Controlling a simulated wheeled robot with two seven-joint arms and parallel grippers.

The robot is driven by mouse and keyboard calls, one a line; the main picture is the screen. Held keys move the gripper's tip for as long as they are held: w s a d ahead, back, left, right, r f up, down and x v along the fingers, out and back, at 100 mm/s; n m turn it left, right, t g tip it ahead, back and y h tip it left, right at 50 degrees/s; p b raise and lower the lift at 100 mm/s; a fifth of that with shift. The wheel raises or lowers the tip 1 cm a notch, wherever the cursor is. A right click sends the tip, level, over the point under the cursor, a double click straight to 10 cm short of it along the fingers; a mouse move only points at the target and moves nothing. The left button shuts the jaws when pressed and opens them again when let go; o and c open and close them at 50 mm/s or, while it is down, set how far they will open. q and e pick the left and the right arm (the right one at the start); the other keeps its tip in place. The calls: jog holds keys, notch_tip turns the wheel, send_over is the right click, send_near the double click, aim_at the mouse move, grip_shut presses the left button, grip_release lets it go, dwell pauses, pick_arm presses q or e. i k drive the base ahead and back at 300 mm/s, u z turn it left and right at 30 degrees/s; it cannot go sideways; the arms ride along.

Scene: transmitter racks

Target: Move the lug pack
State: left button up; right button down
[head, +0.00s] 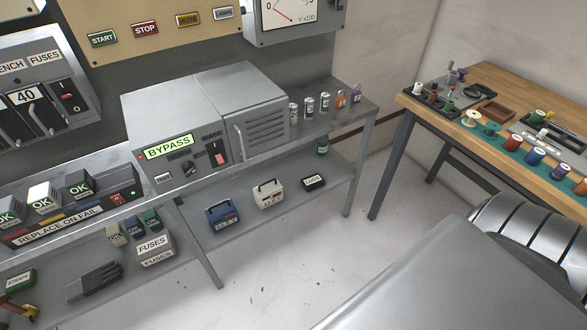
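A small dark pack with a white label (313,183), which seems to read LUGS, lies on the lower shelf (285,217) of the grey metal bench. It is at the right end of a row, beside a white case with a handle (268,194) and a blue case with a handle (222,215). Neither of my grippers shows in the head view. Nothing is seen touching the pack.
Above the lower shelf stands a grey BYPASS cabinet (256,135), with several small cans (309,106) beside it. A bench leg (358,180) stands right of the pack. A wooden table (475,138) with spools is at right. Bare floor (290,258) lies in front.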

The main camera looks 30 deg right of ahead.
aim_at(314, 181)
jog(key=z, duration=0.2)
jog(key=i, duration=1.1)
jog(key=z, duration=0.45)
